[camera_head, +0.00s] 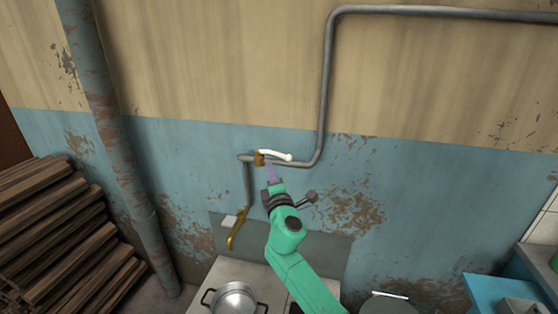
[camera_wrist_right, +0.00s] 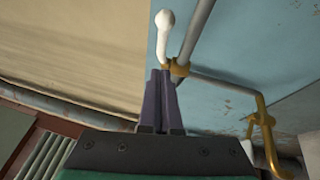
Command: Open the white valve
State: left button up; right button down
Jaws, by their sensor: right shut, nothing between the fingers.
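The white valve (camera_head: 274,154) is a white lever on a brass fitting (camera_head: 259,158) in the grey pipe on the wall. In the head view the lever extends to the right, nearly along the pipe. In the right wrist view the white lever (camera_wrist_right: 164,35) rises just beyond the fingertips. My right gripper (camera_head: 270,166) is just below the lever in the head view, its purple fingers pointing up at it. The fingers (camera_wrist_right: 160,75) are shut with nothing between them. I cannot tell whether they touch the lever. My left gripper is not in view.
A brass tap (camera_head: 238,228) hangs from the pipe, left of my right arm. A metal pot (camera_head: 234,299) stands on the pale surface below. Stacked wood (camera_head: 60,235) and a thick vertical pipe (camera_head: 108,120) are at the left. The wall to the right is clear.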

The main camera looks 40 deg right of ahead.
aim_at(287, 159)
jog(key=d, duration=0.2)
jog(key=w+d, duration=0.1)
jog(key=shift+d+r+p, duration=0.15)
jog(key=shift+r+p, duration=0.2)
jog(key=shift+p, duration=0.05)
jog(key=shift+d, duration=0.1)
jog(key=shift+d+n+t+y, duration=0.55)
jog(key=shift+n+y, duration=0.15)
jog(key=shift+y, duration=0.2)
jog(key=shift+w+d+f+y+b, duration=0.1)
jog(key=shift+d+y+b, duration=0.2)
jog(key=shift+d, duration=1.2)
jog(key=shift+a+r, duration=0.15)
jog(key=shift+r, duration=0.05)
